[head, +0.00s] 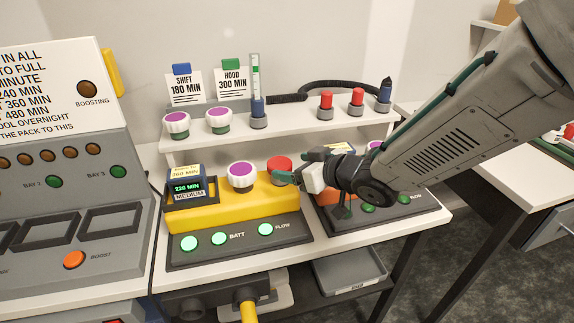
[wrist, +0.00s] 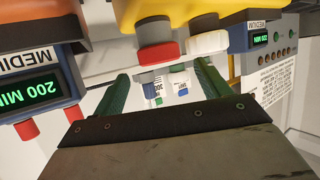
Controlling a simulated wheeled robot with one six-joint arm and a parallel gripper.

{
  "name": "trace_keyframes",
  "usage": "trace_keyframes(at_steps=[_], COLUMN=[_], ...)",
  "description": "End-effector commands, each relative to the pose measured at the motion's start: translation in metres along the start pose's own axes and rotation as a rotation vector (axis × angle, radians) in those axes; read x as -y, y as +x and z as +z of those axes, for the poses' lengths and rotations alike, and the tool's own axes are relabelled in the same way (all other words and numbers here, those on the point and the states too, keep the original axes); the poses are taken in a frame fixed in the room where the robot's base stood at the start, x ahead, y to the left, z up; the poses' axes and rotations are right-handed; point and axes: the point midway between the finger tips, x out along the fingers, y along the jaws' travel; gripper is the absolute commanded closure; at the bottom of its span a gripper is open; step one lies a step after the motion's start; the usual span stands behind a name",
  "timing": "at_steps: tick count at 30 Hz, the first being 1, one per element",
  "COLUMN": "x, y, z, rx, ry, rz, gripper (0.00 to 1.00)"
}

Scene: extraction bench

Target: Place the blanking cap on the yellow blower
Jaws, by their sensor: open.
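The yellow blower (head: 240,211) sits on a dark base at the middle of the bench. A red blanking cap (head: 279,165) is on its right end, beside a white filter with a purple top (head: 242,175). In the wrist view the cap (wrist: 158,53) sits on a grey collar against the yellow body (wrist: 185,12). My gripper (head: 299,166) is at the blower's right end, close to the cap. Its green fingers are apart, with the cap just beyond the fingertips in the wrist view. I cannot tell whether a finger touches it.
A shelf (head: 290,137) behind holds two more red caps (head: 326,103) (head: 356,102), filters and cards. An orange blower (head: 325,197) stands close on the right, partly behind my arm. A grey charging panel (head: 70,205) is on the left.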

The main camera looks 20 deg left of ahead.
Motion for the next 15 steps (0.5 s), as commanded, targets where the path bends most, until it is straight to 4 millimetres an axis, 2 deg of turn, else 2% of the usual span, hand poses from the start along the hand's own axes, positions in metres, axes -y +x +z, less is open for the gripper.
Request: trace_keyframes(at_steps=[3, 7, 12, 15], x=[-0.001, -0.001, -0.001, -0.001], y=[-0.029, -0.054, -0.075, -0.081], z=[-0.001, -0.001, 0.0, 0.0], rx=[-0.003, -0.002, -0.001, 0.0], ry=[0.0, -0.001, 0.0, 0.001], rz=[0.003, 0.003, 0.002, 0.002], gripper=[0.25, 0.25, 0.25, 0.25])
